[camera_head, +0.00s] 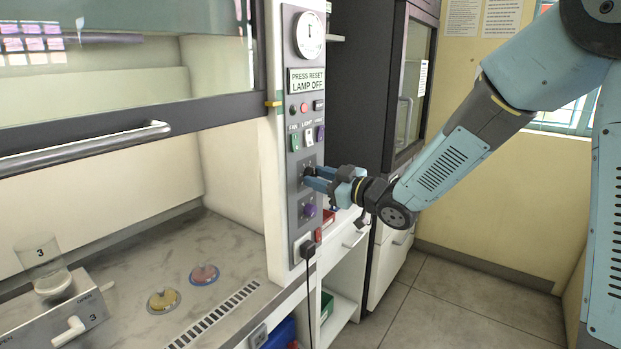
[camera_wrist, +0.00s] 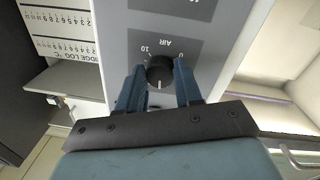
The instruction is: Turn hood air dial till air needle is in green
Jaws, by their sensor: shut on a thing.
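The hood air dial is a round black knob (camera_wrist: 160,71) with a pale pointer line, beside the upside-down label AIR and the marks 0 and 10 in the wrist view. My gripper (camera_wrist: 158,80) has its two blue fingers on either side of this knob and is shut on it. In the head view my gripper (camera_head: 312,178) reaches the grey control panel from the right and mostly hides the knob. The round white gauge (camera_head: 310,35) is at the top of the panel. Its dark needle points roughly up; I cannot make out a green zone.
Above the knob are rocker switches (camera_head: 308,136), small buttons and a lamp sign (camera_head: 306,80). A purple knob (camera_head: 309,211) and a plugged-in black cable (camera_head: 307,248) are below. The hood's sash handle (camera_head: 90,147) is at left. Open floor (camera_head: 450,315) lies at right.

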